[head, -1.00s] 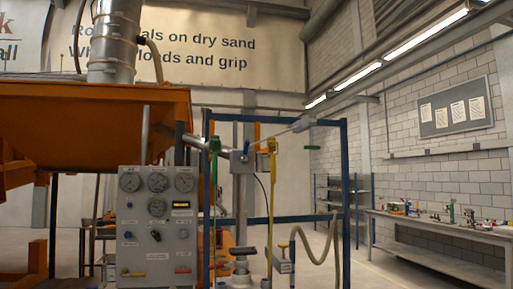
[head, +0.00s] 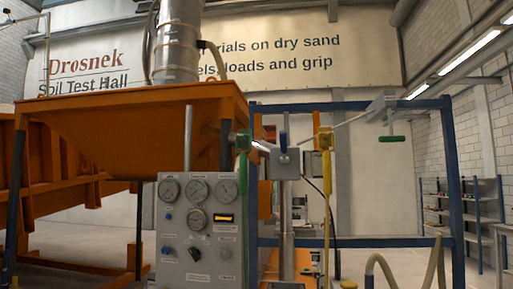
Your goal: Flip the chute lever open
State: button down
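A lever with a blue handle (head: 283,141) stands upright on a grey box (head: 285,164) on top of a grey post, right of the orange hopper. A green handle (head: 393,138) hangs from a grey block (head: 384,104) at the right end of a thin rod. I cannot tell which of these is the chute lever. My gripper is not clearly seen in this view, so its fingers and what they hold cannot be told.
A grey gauge panel (head: 198,230) stands left of the post, below the orange hopper (head: 130,125). A blue frame (head: 451,185) surrounds the post. Green (head: 242,160) and yellow (head: 325,141) fittings flank the grey box. Shelves (head: 460,205) stand behind at right.

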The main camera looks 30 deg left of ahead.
aim_at(284, 159)
jog(key=u, duration=1)
jog(key=i, duration=0.95)
jog(key=u, duration=1.1)
